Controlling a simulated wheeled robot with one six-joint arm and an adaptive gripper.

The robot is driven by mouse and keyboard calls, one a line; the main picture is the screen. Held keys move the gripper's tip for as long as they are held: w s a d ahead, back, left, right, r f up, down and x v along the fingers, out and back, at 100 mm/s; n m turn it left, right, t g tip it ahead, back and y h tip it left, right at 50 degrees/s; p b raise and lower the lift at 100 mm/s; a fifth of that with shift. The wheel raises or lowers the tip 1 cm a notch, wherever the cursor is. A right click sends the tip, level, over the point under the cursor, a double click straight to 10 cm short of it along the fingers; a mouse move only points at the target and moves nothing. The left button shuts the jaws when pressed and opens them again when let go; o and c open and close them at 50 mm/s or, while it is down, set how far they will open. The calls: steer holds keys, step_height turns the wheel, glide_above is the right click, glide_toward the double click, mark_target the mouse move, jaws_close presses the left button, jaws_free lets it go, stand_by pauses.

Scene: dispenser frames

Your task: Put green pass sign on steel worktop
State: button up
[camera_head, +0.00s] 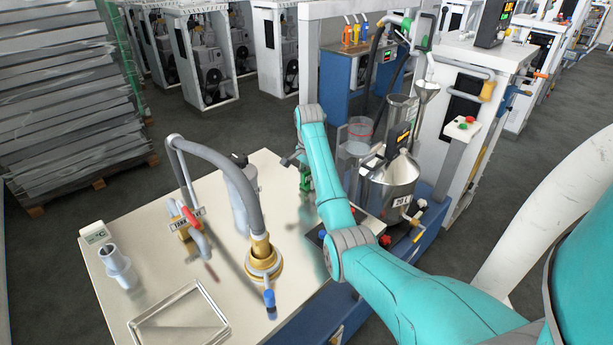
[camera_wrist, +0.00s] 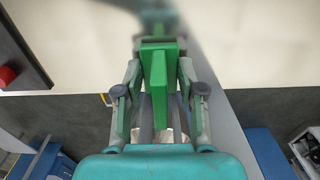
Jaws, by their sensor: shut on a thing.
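The green pass sign (camera_wrist: 158,85) is between the fingers of my gripper (camera_wrist: 159,70) in the wrist view, its narrow green block facing the camera. My gripper is shut on it. In the head view the sign shows as a small green patch (camera_head: 305,181) below my gripper (camera_head: 302,166), partly hidden by my arm. The steel worktop (camera_head: 268,183) is the pale surface at the centre left. The sign is at its right side, near the edge. A blurred green reflection lies on the worktop in the wrist view (camera_wrist: 75,50). I cannot tell whether the sign touches the surface.
On the worktop stand a hose on a brass fitting (camera_head: 263,260), a red-handled tap (camera_head: 190,216), a grey cylinder (camera_head: 241,195), a small white-grey funnel piece (camera_head: 117,262) and a shallow tray (camera_head: 180,325). A steel vessel (camera_head: 388,185) stands right of my arm. The worktop's middle has bare room.

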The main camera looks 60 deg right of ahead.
steer(key=shift+f, duration=0.1)
steer(key=o, duration=1.1)
steer(key=shift+f, duration=0.1)
steer(key=shift+o, duration=0.2)
